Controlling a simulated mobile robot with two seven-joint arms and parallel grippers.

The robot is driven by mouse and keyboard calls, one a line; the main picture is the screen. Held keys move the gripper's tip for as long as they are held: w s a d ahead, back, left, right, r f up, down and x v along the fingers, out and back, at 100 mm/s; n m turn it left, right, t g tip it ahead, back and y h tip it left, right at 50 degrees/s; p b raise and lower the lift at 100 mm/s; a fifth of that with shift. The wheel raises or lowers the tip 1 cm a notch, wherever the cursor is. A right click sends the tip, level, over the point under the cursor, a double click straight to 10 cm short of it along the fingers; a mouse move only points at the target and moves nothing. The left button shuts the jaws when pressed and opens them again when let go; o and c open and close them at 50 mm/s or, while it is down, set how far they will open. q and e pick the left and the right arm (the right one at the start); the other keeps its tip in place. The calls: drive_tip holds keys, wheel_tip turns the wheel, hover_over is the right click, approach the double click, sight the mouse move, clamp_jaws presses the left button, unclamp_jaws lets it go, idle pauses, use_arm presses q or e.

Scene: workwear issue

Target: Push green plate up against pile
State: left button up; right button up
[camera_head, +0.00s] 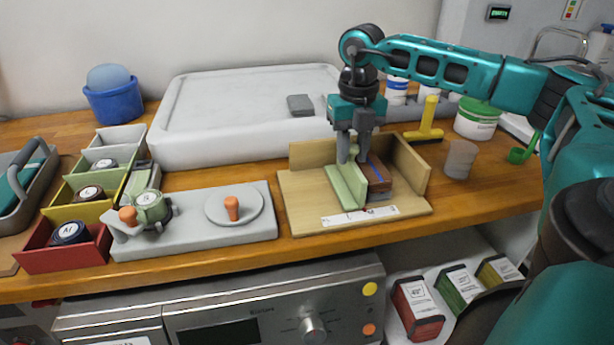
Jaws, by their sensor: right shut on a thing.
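The green plate (344,189) stands upright on a light wooden board (303,212) with walls at its back and right side. The pile (377,181), brown with dark and bluish layers, stands just right of the plate, inside the walls. The two look very close; I cannot tell if they touch all along. My right gripper (354,158) points down over the board with its fingertips at the top of the plate's far part. It is shut on the plate. The fingers hide part of the plate and pile. My left gripper is out of view.
A white scale strip (360,216) lies along the board's front. A grey fixture with orange knobs (190,235) stands to the left. A large pale tray (240,105) is behind. A yellow tool (426,122) and grey cup (460,159) stand to the right.

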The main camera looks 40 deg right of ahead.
drive_tip(key=shift+s+d, duration=0.5)
drive_tip(key=shift+d, duration=0.35)
drive_tip(key=shift+s+d, duration=0.45)
drive_tip(key=shift+d, duration=0.45)
drive_tip(key=shift+s+d, duration=0.5)
drive_tip(key=shift+d, duration=0.35)
drive_tip(key=o, duration=0.6)
drive_tip(key=shift+r, duration=0.1)
wheel_tip(320, 180, up, 8)
drive_tip(key=p, duration=0.5)
drive_tip(key=shift+p, duration=0.3)
